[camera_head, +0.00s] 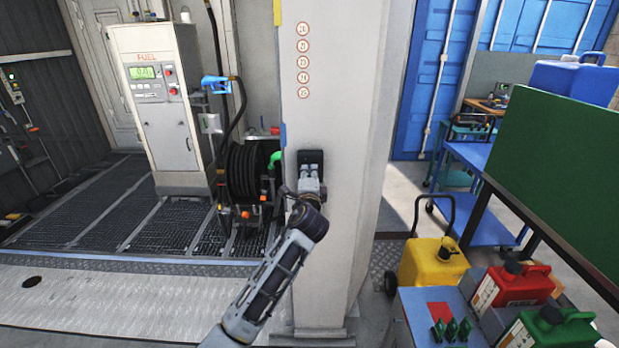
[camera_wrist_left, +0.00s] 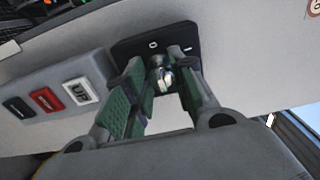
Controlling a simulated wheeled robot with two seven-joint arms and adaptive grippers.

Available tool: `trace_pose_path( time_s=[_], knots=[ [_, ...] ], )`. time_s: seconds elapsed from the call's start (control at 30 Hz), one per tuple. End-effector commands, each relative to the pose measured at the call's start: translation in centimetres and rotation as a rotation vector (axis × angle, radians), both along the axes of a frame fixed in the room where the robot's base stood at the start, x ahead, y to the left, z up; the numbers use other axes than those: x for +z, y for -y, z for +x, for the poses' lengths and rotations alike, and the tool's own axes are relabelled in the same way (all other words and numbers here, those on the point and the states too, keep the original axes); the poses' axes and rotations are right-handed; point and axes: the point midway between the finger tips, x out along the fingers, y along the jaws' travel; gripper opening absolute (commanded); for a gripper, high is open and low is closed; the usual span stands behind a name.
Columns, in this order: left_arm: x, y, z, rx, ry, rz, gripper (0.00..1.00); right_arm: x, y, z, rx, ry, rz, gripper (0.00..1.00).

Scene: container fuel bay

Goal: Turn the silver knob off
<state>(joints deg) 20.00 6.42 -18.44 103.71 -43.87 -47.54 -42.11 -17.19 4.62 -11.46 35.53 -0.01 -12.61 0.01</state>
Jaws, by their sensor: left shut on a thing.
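The silver knob (camera_wrist_left: 162,77) sits on a black plate (camera_wrist_left: 145,47) on the pale pillar, marked with small white symbols. In the left wrist view my left gripper (camera_wrist_left: 164,84) has its two green-padded fingers on either side of the knob, shut on it. In the head view my left gripper (camera_head: 309,183) reaches the black plate (camera_head: 310,158) on the pillar's front face, and it hides the knob there. How far the knob is turned is hard to tell. My right gripper is not in view.
A grey box with black, red and white "UP" buttons (camera_wrist_left: 80,92) is beside the plate. The fuel pump (camera_head: 160,100) and hose reel (camera_head: 248,172) stand left of the pillar (camera_head: 340,240). Yellow (camera_head: 432,265) and red (camera_head: 510,288) cans are at lower right.

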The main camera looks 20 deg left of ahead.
Motion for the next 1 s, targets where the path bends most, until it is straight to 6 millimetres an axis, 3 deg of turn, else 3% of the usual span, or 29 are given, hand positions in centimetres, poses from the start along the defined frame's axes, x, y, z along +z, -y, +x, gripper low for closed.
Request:
trace_pose_path(
  time_s=[0.2, 0.23, 0.4, 1.0],
  knots=[
    [-0.2, 0.0, 0.0, 0.001, -0.004, -0.001, 0.01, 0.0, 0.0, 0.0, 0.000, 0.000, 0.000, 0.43],
    [-0.2, 0.0, 0.0, 0.001, -0.004, -0.001, 0.28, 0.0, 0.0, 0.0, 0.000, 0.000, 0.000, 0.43],
    [-0.1, 0.0, 0.0, 0.001, -0.003, 0.000, 0.47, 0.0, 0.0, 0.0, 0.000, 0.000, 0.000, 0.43],
    [-0.1, 0.3, -1.1, 0.000, -0.002, 0.002, 0.47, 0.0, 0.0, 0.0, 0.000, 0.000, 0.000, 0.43]
  ],
)
